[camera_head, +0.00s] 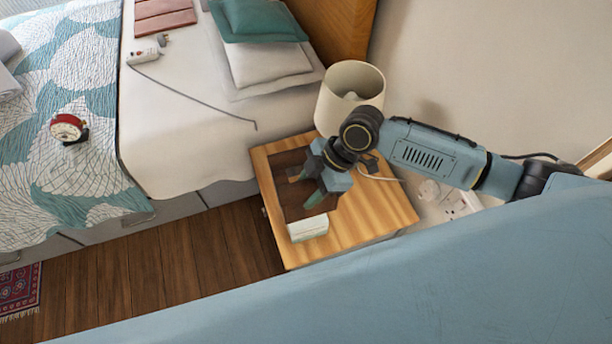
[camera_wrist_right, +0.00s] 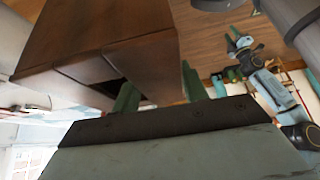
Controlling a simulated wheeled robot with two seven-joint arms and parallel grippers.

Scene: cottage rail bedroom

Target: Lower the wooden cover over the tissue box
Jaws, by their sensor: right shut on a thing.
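The dark brown wooden cover (camera_head: 283,190) is over the left part of the bedside table top. In the right wrist view the cover (camera_wrist_right: 110,45) is large and close, with a dark opening in its underside. My right gripper (camera_head: 306,189) is shut on a wall of the cover, with its green fingers on either side of that wall in the wrist view (camera_wrist_right: 158,90). The white and pale green tissue box (camera_head: 308,229) shows at the cover's front edge. I cannot tell how far the cover is above it. My left gripper (camera_wrist_right: 238,45) shows small in the wrist view; its jaws are unclear.
The light wooden bedside table (camera_head: 375,210) has free room on its right. A cream lamp (camera_head: 350,95) stands behind my right gripper. The bed (camera_head: 175,120) is to the left, with pillows, a power strip and a red alarm clock (camera_head: 67,128). Wall sockets (camera_head: 455,205) are at the right.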

